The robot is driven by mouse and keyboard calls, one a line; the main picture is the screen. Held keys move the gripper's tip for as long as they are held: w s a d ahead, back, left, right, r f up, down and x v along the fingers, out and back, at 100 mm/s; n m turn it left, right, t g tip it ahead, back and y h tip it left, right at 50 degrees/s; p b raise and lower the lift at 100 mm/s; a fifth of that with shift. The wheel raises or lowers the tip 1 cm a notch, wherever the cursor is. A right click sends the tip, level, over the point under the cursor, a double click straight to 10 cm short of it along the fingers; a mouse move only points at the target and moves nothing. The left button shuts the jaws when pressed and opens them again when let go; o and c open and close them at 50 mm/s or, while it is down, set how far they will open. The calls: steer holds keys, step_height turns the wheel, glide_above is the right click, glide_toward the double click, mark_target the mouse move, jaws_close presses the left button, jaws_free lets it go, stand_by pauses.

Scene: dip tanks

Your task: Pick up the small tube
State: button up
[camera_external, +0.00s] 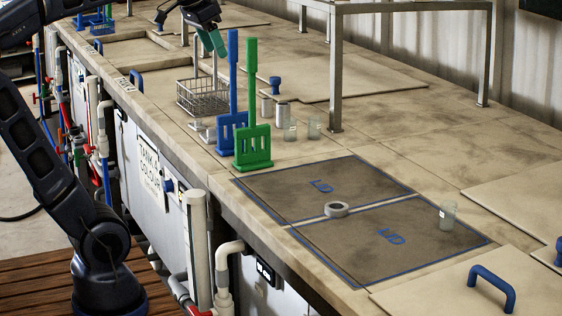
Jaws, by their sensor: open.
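My gripper (211,48) is at the top, pointing down above the counter near the wire basket, with its teal fingers apart. I see nothing held between them. Several small tube-like vessels stand on the counter: a clear one (290,130), another clear one (314,128), a grey-white one (283,116) and a small one behind (266,106). A further clear vessel (447,216) stands alone at the right on a marked panel. I cannot tell which of these is the small tube. All are apart from my gripper.
A wire basket (203,98) stands below my gripper. A blue paddle (232,120) and a green paddle (253,150) stand upright beside the vessels. A grey ring (337,209) lies between two blue-outlined panels. A metal frame (335,75) rises behind. The panels are mostly clear.

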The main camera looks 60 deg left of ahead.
steer(key=w+a+r, duration=0.4)
steer(key=w+a, duration=0.2)
steer(key=w, duration=0.4)
steer(key=n, duration=0.2)
glide_above(267, 106)
steer(key=s, duration=0.4)
step_height(267, 106, down, 9)
steer(key=shift+y, duration=0.4)
steer(key=f, duration=0.8)
steer(key=w+f, duration=0.1)
steer(key=f, duration=0.8)
steer(key=w+a+f, duration=0.1)
steer(key=f, duration=0.8)
steer(key=shift+w+f, duration=0.1)
steer(key=shift+w, duration=0.15)
steer(key=x, duration=0.5)
steer(key=shift+w+a, duration=0.15)
steer(key=shift+w, duration=0.05)
